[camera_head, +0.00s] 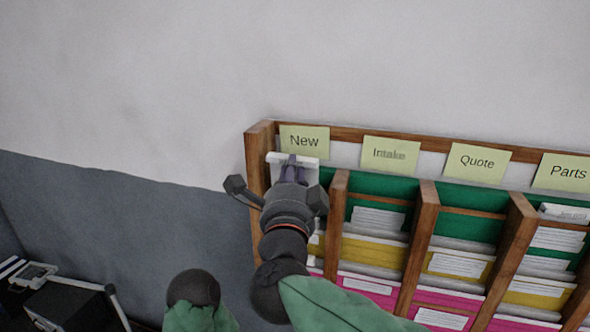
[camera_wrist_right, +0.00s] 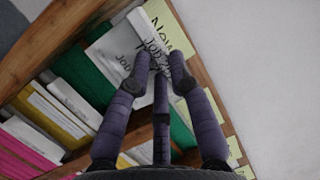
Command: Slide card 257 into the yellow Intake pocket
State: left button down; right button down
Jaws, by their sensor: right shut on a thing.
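My right gripper (camera_head: 291,165) is shut on a white card (camera_head: 277,160) at the top of the New column, just under the New label. In the right wrist view the gripper's purple fingers (camera_wrist_right: 158,72) close around this card (camera_wrist_right: 148,30). Its writing starts with "Job", but the full number is not readable. A second white card shows close behind it, partly hidden. The yellow Intake pocket (camera_head: 370,252) is in the second column, lower and to the right of the gripper, below a green pocket holding cards. My left gripper is not in view.
The wooden rack (camera_head: 420,228) has upright dividers between columns and green, yellow and pink pockets. Labels read New (camera_head: 304,141), Intake (camera_head: 390,153), Quote (camera_head: 477,162) and Parts (camera_head: 566,171). Several pockets hold cards. The wall above is clear. Dark equipment (camera_head: 65,305) stands at lower left.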

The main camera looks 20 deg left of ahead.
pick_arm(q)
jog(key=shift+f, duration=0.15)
pick_arm(e)
jog(key=s, duration=0.6)
jog(key=shift+s+r, duration=0.2)
jog(key=shift+s, duration=0.05)
dwell(0.3)
jog(key=shift+a, duration=0.1)
dwell(0.5)
